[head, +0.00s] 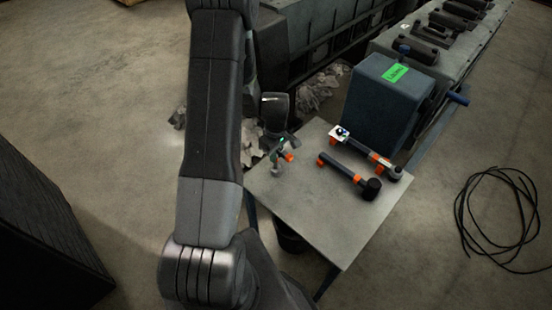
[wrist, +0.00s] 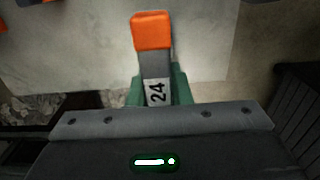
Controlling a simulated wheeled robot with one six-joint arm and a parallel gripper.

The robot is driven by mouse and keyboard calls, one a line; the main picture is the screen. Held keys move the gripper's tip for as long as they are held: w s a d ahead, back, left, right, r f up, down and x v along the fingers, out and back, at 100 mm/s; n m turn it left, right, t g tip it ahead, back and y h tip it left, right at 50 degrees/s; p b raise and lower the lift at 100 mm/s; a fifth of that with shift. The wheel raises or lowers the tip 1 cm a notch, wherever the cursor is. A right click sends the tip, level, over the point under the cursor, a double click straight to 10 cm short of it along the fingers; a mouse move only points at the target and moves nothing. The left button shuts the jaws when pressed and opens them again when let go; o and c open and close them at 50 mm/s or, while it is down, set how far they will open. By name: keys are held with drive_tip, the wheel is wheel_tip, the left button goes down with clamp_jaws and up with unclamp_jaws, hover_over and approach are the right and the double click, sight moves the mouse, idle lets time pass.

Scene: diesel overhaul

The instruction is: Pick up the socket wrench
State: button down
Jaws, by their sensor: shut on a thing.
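In the wrist view, a grey tool marked "24" with an orange end (wrist: 152,32) sits between the greenish fingers of my gripper (wrist: 158,92). I take it for the socket wrench; its far end is hidden by the gripper body. In the head view, my gripper (head: 278,158) is at the left corner of the small grey table (head: 322,225), shut on this tool. I cannot tell whether the tool touches the table.
On the table lie a black-headed mallet (head: 371,188) with an orange grip end and a long dark tool with orange bands (head: 378,159). A blue-grey box with a green label (head: 385,100) stands behind. A coiled black cable (head: 480,220) lies on the floor at right.

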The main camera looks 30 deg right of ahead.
drive_tip(key=shift+r, duration=0.1)
drive_tip(key=shift+r+b, duration=0.6)
drive_tip(key=shift+r, duration=4.35)
drive_tip(key=c, duration=2)
unclamp_jaws()
drive_tip(key=shift+f, duration=0.1)
clamp_jaws()
